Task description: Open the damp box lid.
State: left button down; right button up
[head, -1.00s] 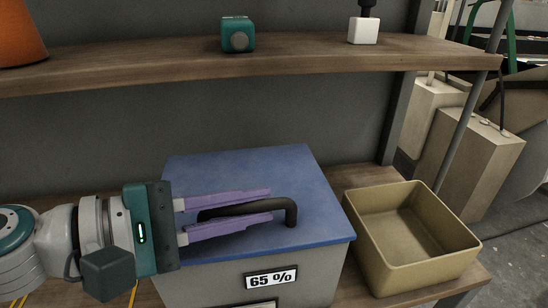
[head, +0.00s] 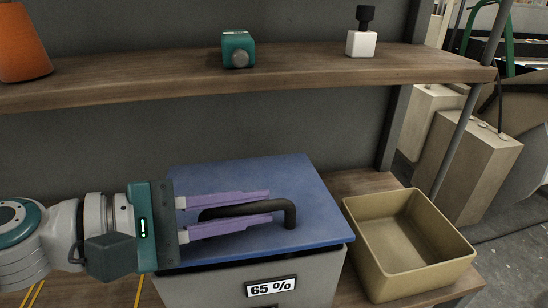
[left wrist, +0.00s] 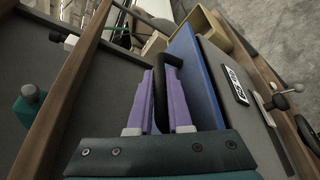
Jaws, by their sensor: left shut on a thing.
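The damp box (head: 225,288) is a grey box with a "65 %" label (head: 271,287) on its front, standing on the lower shelf. Its blue lid (head: 300,180) is raised slightly at the front, with a dark gap between it and the box. A black bar handle (head: 290,214) is on the lid. My left gripper (head: 268,206) comes from the left with its purple fingers shut on the handle. The left wrist view also shows the handle (left wrist: 170,62) between the fingers and the blue lid (left wrist: 195,80) beside them. My right gripper is not in view.
An open tan bin (head: 420,270) stands close to the right of the box. An upper wooden shelf (head: 150,80) runs above and behind, carrying an orange cone-like object (head: 22,45), a teal device (head: 238,50) and a white block with a black knob (head: 361,42).

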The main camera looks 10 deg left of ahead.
pick_arm(q)
jog(key=w+a+r+n+g+p, duration=0.1)
jog(key=w+r+n+g+p, duration=0.2)
jog(key=r+p, duration=0.4)
jog(key=shift+w+a+r+n, duration=0.35)
jog(key=shift+w+r+n, duration=0.35)
jog(key=shift+w, duration=0.4)
jog(key=c, duration=1.1)
grip_release()
jog(key=b+v, duration=0.1)
jog(key=v, duration=0.9)
jog(key=shift+f, duration=0.1)
